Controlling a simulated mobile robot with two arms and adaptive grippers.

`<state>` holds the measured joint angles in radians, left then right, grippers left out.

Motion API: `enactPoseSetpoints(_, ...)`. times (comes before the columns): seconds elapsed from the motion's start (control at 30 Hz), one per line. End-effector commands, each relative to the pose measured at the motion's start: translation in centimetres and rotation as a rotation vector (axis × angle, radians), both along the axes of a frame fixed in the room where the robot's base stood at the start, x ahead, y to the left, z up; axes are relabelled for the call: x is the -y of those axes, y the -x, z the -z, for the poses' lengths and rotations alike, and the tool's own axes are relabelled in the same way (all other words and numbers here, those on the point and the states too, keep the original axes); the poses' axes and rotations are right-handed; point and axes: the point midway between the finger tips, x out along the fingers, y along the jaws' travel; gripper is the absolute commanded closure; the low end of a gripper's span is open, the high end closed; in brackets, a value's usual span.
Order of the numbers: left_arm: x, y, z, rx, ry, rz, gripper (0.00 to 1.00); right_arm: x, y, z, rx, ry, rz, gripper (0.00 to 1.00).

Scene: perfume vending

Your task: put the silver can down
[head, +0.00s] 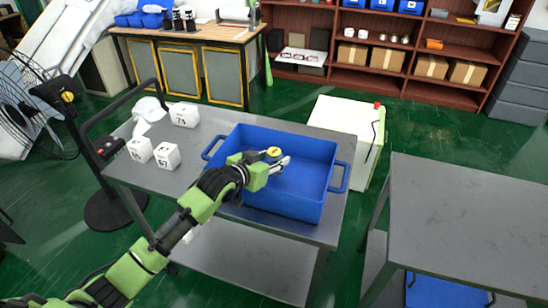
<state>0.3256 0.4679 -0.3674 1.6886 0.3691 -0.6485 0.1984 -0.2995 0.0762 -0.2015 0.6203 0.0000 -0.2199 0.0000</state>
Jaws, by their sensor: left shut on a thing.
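My left gripper (268,168) reaches in from the lower left over the blue crate (284,208), which stands on the grey cart (155,185). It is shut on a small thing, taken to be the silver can. Only a small pale, silvery part beside the fingers and a round yellow spot above them show, and I cannot clearly tell can from gripper. The gripper hides most of it. The gripper is over the crate's open inside; its exact height above the floor of the crate is unclear. My right gripper is not in view.
Several white marked cubes (167,156) and a white cloth (150,109) lie on the cart's left part. A white cabinet (340,115) stands behind the crate. A bare grey table (465,215) is at right, with a gap between it and the cart. Shelves line the back.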

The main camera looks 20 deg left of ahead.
Motion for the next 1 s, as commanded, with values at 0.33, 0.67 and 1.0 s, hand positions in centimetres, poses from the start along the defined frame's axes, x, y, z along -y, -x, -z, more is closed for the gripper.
enactPoseSetpoints(0.33,0.0,0.0,0.8,-0.003,-0.001,0.0,0.55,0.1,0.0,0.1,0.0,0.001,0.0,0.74)
enactPoseSetpoints(0.67,0.0,0.1,1.0,-0.007,-0.003,0.0,0.48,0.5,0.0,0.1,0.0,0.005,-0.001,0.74)
enactPoseSetpoints(1.0,-0.6,2.0,-1.1,-0.004,-0.003,0.001,0.48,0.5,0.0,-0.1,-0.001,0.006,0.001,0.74)
